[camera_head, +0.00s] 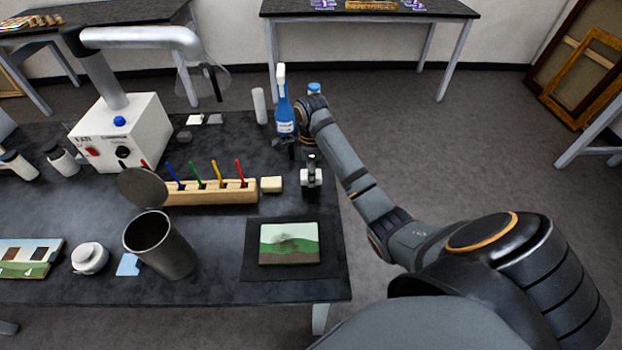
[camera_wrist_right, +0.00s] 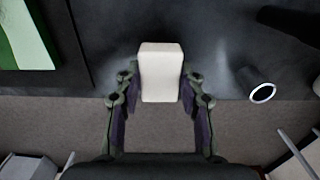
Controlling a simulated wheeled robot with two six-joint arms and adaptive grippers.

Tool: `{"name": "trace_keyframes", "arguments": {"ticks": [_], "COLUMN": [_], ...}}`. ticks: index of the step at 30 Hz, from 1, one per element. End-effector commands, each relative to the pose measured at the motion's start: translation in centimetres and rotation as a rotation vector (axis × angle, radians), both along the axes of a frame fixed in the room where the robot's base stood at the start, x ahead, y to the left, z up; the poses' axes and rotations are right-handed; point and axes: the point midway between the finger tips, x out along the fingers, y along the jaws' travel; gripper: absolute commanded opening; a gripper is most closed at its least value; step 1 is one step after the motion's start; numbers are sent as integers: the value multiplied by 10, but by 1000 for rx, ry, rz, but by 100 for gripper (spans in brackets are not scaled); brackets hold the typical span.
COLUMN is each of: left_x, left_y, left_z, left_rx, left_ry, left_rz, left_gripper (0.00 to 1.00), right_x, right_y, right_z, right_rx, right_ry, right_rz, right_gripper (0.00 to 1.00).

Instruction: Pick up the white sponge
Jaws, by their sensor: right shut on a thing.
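The white sponge (camera_wrist_right: 161,72) is a pale, box-shaped block. In the right wrist view it stands between the two fingers of my right gripper (camera_wrist_right: 160,92), which touch it on both sides. In the head view the right gripper (camera_head: 311,160) points down near the right edge of the dark table, with the sponge (camera_head: 312,178) showing pale at its fingertips. I cannot tell whether the sponge touches the table. My left gripper is not in view.
A cream block (camera_head: 271,184) lies left of the gripper, beside a wooden rack (camera_head: 211,193) of coloured sticks. A blue spray bottle (camera_head: 284,112) stands behind. A small green painting (camera_head: 290,244) lies on a dark mat (camera_head: 330,270) nearer me. A metal canister (camera_head: 170,255) stands front left.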

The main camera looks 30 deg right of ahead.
Motion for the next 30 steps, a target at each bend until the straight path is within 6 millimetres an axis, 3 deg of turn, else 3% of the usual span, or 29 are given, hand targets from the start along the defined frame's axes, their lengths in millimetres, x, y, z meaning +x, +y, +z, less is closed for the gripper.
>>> {"name": "trace_keyframes", "arguments": {"ticks": [1, 9, 15, 22, 30], "left_x": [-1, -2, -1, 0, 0], "left_y": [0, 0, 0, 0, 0], "left_z": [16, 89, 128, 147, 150], "left_rx": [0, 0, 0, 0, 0], "left_ry": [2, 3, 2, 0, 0], "left_rz": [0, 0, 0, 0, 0], "left_gripper": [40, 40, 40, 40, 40], "right_x": [-3, -28, -57, -79, -87], "right_y": [4, 36, 74, 102, 110], "right_z": [16, 69, 89, 99, 101], "right_rx": [1, 3, 6, 4, 0], "right_ry": [0, 1, 2, 0, 0], "right_rz": [2, 2, 1, 1, -1], "right_gripper": [22, 22, 22, 22, 22]}}
